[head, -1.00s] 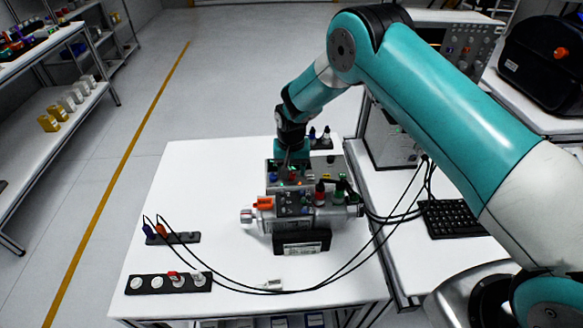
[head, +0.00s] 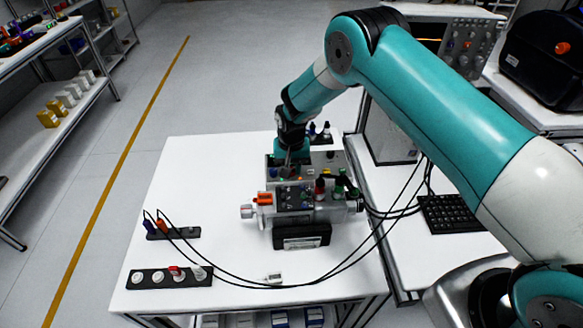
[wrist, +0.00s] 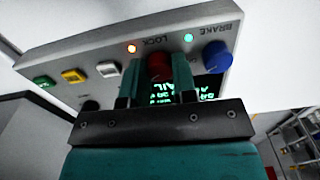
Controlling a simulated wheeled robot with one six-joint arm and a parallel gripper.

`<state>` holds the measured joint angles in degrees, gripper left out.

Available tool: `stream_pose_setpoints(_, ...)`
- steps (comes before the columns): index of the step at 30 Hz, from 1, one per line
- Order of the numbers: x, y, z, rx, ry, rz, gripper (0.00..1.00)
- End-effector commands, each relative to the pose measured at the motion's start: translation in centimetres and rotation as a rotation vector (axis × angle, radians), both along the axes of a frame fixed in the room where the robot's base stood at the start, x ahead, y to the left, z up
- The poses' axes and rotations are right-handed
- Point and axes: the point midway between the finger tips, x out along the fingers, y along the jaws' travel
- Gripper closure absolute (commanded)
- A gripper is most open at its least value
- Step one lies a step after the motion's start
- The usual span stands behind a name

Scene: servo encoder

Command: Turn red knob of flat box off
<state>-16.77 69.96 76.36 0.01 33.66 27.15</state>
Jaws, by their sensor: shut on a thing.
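The flat box (wrist: 95,55) is a grey panel, tilted in the wrist view. It has a red knob (wrist: 158,68) under the word LOCK, with a lit orange-red lamp (wrist: 131,48) beside that word. My gripper (wrist: 157,80) has its two teal fingers on either side of the red knob and is shut on it. A blue knob (wrist: 216,54) sits to the right under the word BRAKE, near a lit green lamp (wrist: 188,37). A green-lettered display (wrist: 187,92) is partly hidden by my fingers. In the head view my gripper (head: 290,155) is over the box (head: 322,165).
Green, yellow and white buttons are left of the knob in the wrist view. A servo unit (head: 330,213) with plugs and cables stands in front of the box. A black strip with knobs (head: 150,280) lies at the table's front left. The table's left side is mostly clear.

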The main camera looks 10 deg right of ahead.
Motion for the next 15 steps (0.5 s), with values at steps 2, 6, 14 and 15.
stream_pose_setpoints(2, 0.01, 0.01, -0.16, 0.0, 0.0, 0.027, 0.98)
stream_pose_setpoints(6, 0.02, 0.01, -0.31, 0.0, 0.0, 0.105, 0.98)
stream_pose_setpoints(14, 0.04, 0.02, -0.37, 0.001, -0.001, 0.328, 0.98)
stream_pose_setpoints(15, 0.04, 0.02, -0.38, 0.001, -0.001, 0.366, 0.98)
